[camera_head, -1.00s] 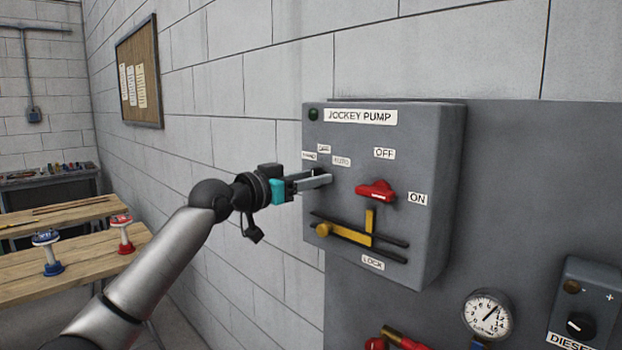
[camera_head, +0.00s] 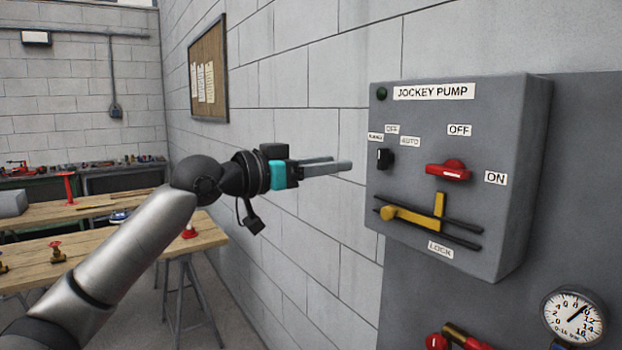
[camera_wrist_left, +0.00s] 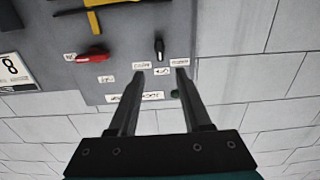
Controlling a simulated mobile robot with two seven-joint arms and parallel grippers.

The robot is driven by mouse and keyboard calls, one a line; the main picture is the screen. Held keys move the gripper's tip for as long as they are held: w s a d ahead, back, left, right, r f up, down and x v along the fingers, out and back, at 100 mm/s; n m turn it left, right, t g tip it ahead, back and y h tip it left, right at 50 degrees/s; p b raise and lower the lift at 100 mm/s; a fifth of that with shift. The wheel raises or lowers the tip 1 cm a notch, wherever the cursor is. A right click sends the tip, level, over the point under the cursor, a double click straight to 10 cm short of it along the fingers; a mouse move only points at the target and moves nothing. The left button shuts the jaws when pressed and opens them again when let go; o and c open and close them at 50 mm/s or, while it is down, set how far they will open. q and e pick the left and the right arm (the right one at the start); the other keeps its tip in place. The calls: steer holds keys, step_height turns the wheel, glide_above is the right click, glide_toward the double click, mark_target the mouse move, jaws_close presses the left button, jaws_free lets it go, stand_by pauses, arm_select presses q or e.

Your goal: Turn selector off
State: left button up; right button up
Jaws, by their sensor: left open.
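The selector is a small black knob (camera_head: 385,158) on the grey JOCKEY PUMP box (camera_head: 470,110), under small labels, two of which read OFF and AUTO. It stands roughly upright; I cannot tell exactly which label it points to. My left gripper (camera_head: 341,163) is open and empty, left of the box and clear of the knob. In the left wrist view the knob (camera_wrist_left: 159,48) shows ahead, between and beyond the fingertips (camera_wrist_left: 160,72). My right gripper is not in view.
A red handle (camera_head: 448,171) between OFF and ON labels and a yellow lock lever (camera_head: 415,220) sit right of and below the knob. A pressure gauge (camera_head: 573,318) is lower right. Wooden workbenches (camera_head: 130,250) stand at left. Space before the block wall is free.

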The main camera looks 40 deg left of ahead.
arm_select(q)
steer(key=shift+b+v, duration=0.8)
steer(key=shift+v, duration=0.9)
